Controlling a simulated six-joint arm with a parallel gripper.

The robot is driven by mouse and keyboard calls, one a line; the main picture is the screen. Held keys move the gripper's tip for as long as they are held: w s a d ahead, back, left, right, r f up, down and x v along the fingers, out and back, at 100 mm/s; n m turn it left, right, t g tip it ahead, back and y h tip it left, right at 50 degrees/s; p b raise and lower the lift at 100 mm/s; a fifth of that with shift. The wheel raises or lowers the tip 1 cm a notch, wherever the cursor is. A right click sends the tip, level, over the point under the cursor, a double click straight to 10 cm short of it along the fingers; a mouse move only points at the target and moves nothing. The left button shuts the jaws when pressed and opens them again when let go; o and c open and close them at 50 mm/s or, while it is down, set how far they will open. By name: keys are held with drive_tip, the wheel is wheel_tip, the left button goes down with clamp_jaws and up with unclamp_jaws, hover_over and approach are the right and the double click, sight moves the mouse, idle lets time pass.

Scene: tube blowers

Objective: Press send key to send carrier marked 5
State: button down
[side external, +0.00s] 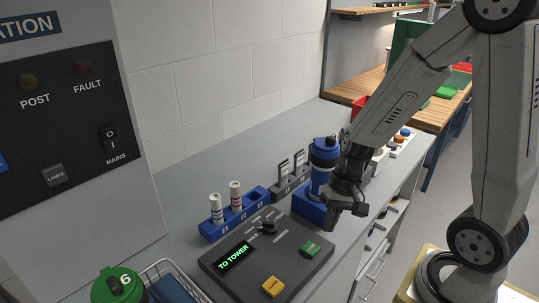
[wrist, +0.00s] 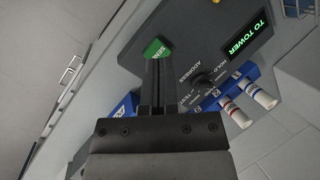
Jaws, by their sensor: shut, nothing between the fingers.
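The green send key (side external: 311,248) is on the sloped dark control panel (side external: 238,285); in the wrist view the key (wrist: 157,47) is just beyond my fingertips. My gripper (side external: 346,209) is shut and empty, above and behind the key in the side view, apparently apart from it. The panel display (side external: 236,257) reads "TO TOWER". A blue carrier (side external: 323,158) stands upright in a blue holder (side external: 309,208) beside my gripper; I cannot read a 5 on it. The address knob (wrist: 204,78) shows on the panel.
A yellow CLEAR key (side external: 272,286) lies near the send key. A blue rack (side external: 215,229) with white tubes stands behind the panel. The grey bench (side external: 190,180) is clear along the wall.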

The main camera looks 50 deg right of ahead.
sight(313, 246)
drive_tip(key=shift+w+d+r+m+t+y, duration=0.1)
drive_tip(key=shift+w+r+m+t+y, duration=0.1)
drive_tip(key=shift+w+m+t+y, duration=0.45)
drive_tip(key=shift+w+d+r+m+t+y, duration=0.15)
drive_tip(key=shift+w+m+t+y, duration=0.15)
drive_tip(key=shift+w+m+y, duration=0.65)
drive_tip(key=shift+w+r+m+t+y, duration=0.25)
drive_tip(key=shift+m+t+y, duration=0.3)
drive_tip(key=shift+m, duration=0.55)
drive_tip(key=shift+f, duration=0.2)
drive_tip(key=shift+f, duration=4.25)
